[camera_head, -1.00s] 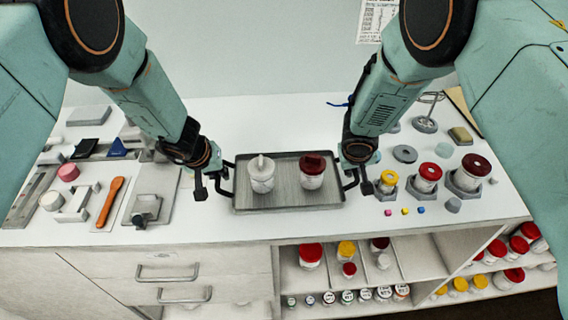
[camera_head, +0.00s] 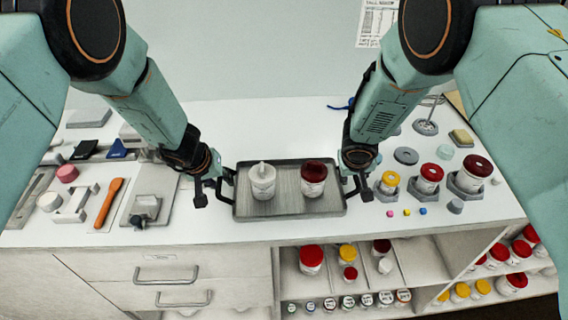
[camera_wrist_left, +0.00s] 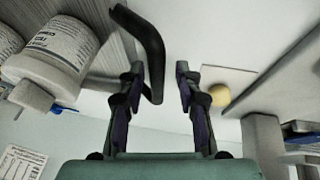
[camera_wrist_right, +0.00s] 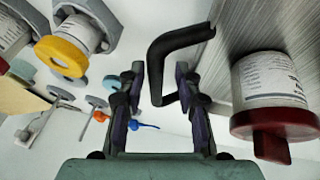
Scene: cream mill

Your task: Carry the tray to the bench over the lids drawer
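The grey tray (camera_head: 290,209) has a black handle at each end and stands over the middle of the white bench. It holds a white jar with a white top (camera_head: 262,181) and a white jar with a dark red lid (camera_head: 313,178). My left gripper (camera_head: 208,190) is at the left handle (camera_wrist_left: 150,45); its fingers stand either side of the bar. My right gripper (camera_head: 358,188) is at the right handle (camera_wrist_right: 158,65) in the same way. Whether the tray touches the bench is unclear.
Left on the bench lie an orange tool (camera_head: 109,203), a pink round piece (camera_head: 67,173) and grey fixtures. Right stand lidded jars in holders (camera_head: 428,178) and small coloured cubes (camera_head: 407,212). Drawers with handles (camera_head: 178,273) are below left; open shelves with jars (camera_head: 311,259) are below right.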

